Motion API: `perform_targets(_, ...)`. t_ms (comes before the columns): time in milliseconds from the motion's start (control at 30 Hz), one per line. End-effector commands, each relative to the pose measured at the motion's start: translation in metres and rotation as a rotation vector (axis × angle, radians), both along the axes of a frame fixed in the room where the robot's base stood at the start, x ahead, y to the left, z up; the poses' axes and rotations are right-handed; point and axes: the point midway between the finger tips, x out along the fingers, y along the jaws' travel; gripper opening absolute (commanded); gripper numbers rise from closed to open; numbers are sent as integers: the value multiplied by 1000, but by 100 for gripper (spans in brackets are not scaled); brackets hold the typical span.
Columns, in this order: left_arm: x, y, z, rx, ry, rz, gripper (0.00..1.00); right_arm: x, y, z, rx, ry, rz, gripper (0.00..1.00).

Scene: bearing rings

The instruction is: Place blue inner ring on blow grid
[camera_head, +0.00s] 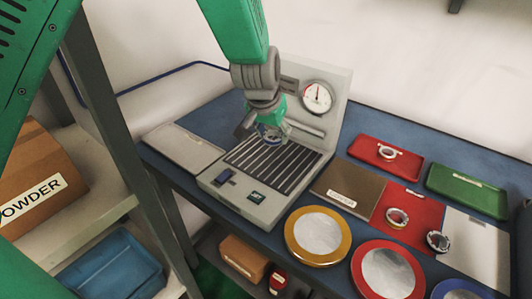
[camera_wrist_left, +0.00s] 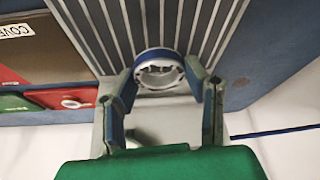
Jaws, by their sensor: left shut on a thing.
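The blue inner ring (camera_wrist_left: 160,68) is a white ring with a blue band, held between the two fingertips of my left gripper (camera_wrist_left: 162,84). In the head view the left gripper (camera_head: 269,132) hangs down over the back part of the blow grid (camera_head: 268,172), and the ring is mostly hidden between its fingers. The blow grid has dark slats in a grey machine and also shows in the wrist view (camera_wrist_left: 118,35). The ring overlaps the grid's edge in the wrist view; I cannot tell whether it touches. My right gripper is not in view.
The grey machine (camera_head: 250,205) has a round gauge (camera_head: 317,97) on its back panel. To the right lie a brown cover plate (camera_head: 348,190), a red tray (camera_head: 384,157) with a ring, a green tray (camera_head: 468,190) and round lidded discs (camera_head: 318,235). A grey plate (camera_head: 184,147) lies left.

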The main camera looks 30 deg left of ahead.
Motion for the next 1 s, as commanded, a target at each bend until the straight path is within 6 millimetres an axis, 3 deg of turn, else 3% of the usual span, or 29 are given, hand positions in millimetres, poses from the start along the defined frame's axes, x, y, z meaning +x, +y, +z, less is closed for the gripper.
perform_targets(433,0,15,-57,-17,0,2,10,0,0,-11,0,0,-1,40)
perform_targets(967,-1,5,-67,-7,5,-2,10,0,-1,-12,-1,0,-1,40)
perform_targets(1000,-1,6,-68,-9,5,-2,48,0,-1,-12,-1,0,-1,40)
